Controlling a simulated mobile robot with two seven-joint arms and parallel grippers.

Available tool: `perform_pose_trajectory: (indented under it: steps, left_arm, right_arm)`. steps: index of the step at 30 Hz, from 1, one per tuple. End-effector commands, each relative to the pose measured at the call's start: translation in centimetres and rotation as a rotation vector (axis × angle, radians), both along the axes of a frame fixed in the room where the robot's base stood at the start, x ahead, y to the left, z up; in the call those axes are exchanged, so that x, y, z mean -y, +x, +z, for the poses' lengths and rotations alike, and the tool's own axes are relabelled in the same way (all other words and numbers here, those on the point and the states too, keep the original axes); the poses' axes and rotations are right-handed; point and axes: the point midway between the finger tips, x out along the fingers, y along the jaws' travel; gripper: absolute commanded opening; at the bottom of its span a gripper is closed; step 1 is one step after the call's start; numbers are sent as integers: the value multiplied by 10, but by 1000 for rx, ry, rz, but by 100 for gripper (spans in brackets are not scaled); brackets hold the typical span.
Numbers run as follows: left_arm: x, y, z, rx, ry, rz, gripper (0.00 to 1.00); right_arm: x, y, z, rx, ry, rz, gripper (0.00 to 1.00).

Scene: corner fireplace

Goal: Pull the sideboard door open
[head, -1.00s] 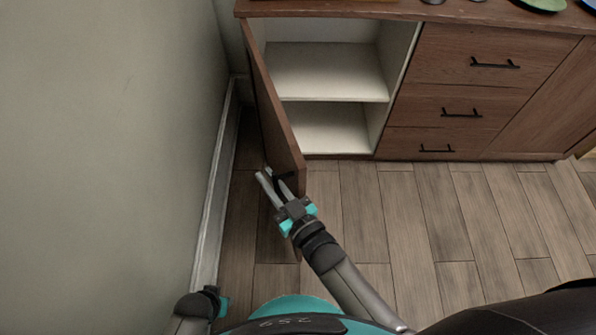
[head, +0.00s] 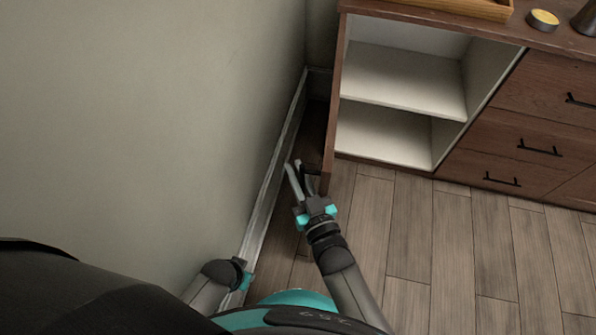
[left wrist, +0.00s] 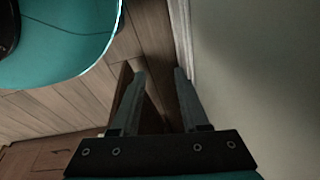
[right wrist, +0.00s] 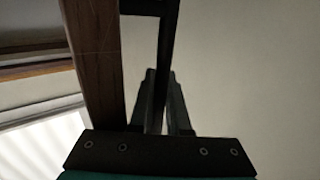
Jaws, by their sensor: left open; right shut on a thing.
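The sideboard door (head: 331,135) stands open at the cabinet's left end and shows nearly edge-on in the head view. Its dark handle (right wrist: 165,45) is on the door's outer face, near the free edge. My right gripper (head: 297,168) is shut on the handle; in the right wrist view its fingers (right wrist: 161,76) close around the dark bar beside the brown door edge (right wrist: 95,65). My left gripper (left wrist: 160,74) is open and empty, low beside the wall. In the head view, only part of it shows.
The open compartment has a white shelf (head: 405,90) and looks empty. Drawers (head: 530,135) with black handles are to its right. A wooden tray (head: 450,8) and a yellow tin (head: 543,20) stand on top. The grey wall (head: 150,110) is close on the left. Floor (head: 450,260) in front is clear.

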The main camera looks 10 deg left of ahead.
Motion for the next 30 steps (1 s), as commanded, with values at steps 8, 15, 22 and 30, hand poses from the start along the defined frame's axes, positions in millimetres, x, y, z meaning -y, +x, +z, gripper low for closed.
perform_pose_trajectory:
  steps: [8, 15, 22, 30]
  left_arm:
    - [1, -1, -1, -1, -2, 0, 45]
    - [1, -4, -1, 0, -3, -1, 45]
    - [-11, -18, -15, -7, 11, -3, 45]
    - [-27, -36, -26, -8, 25, -3, 45]
  right_arm:
    - [-7, 4, 2, 7, -4, 15, 27]
    - [-2, -3, 2, 6, -5, 15, 27]
    - [14, -31, 2, 3, -5, 15, 27]
    - [40, -74, 1, 0, -5, 15, 27]
